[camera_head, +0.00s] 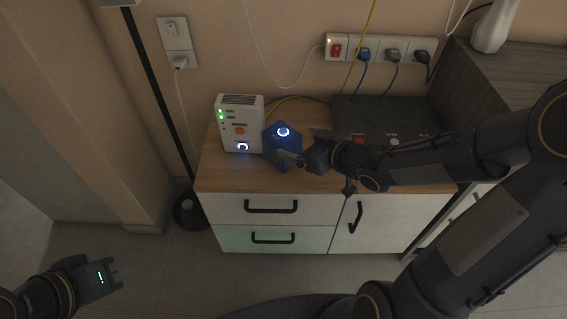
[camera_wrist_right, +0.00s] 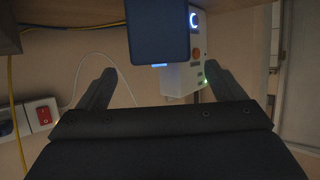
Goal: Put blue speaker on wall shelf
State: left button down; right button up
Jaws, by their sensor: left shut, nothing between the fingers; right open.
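The blue speaker (camera_head: 284,143), a dark blue block with a glowing white ring, stands on the wooden top of the cabinet. In the right wrist view the speaker (camera_wrist_right: 158,32) shows ahead, between and beyond the two fingers. My right gripper (camera_head: 295,157) is open, close to the speaker's right front side in the head view. Its fingers also show in the right wrist view (camera_wrist_right: 158,88), with nothing between them at the tips. My left gripper (camera_head: 115,274) is shut and empty, low at the left, far from the speaker. I cannot make out a wall shelf for certain.
A white box with lights (camera_head: 239,124) stands directly left of the speaker. A black device (camera_head: 385,118) lies behind my right arm. A power strip (camera_head: 381,49) with cables hangs on the wall. A black pole (camera_head: 160,95) stands left of the cabinet (camera_head: 274,238).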

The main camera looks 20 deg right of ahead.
aim_at(282, 138)
jog(key=b+x, duration=0.2)
jog(key=x, duration=0.2)
jog(key=b+x, duration=0.2)
jog(key=x, duration=0.2)
jog(key=shift+s+f, duration=0.25)
jog(key=shift+f, duration=0.1)
jog(key=shift+c, duration=0.3)
jog(key=shift+r, duration=0.1)
jog(key=c, duration=1.3)
jog(key=shift+o, duration=0.2)
jog(key=shift+r, duration=0.1)
